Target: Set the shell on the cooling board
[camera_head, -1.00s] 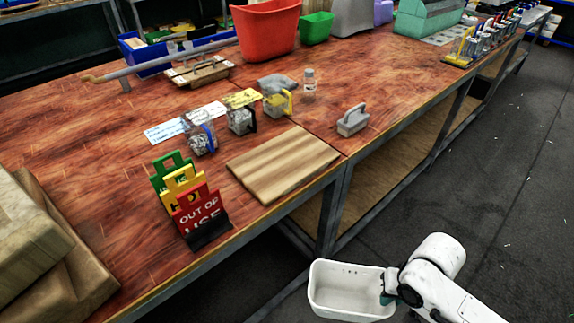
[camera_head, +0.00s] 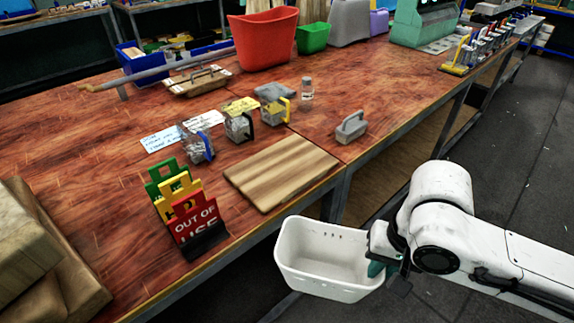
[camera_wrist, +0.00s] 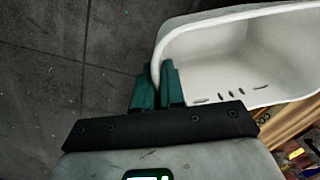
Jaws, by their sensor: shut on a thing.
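The shell is a white, open-topped tub (camera_head: 330,255) with small slots near its rim. My gripper (camera_head: 377,256) is shut on its right wall and holds it in the air just off the table's front edge. In the wrist view the teal fingers (camera_wrist: 158,88) pinch the tub's wall, and the tub (camera_wrist: 235,55) fills the upper right. The cooling board, a striped wooden board (camera_head: 282,171), lies flat and bare at the table's front edge, behind and left of the tub. The tub is apart from the board.
Coloured signs (camera_head: 187,210) stand left of the board. Clear blocks with coloured clips (camera_head: 238,126) lie behind it. A grey handled block (camera_head: 351,127) sits to its right. Thick wooden slabs (camera_head: 40,265) are at the far left. A red bin (camera_head: 264,40) stands at the back.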

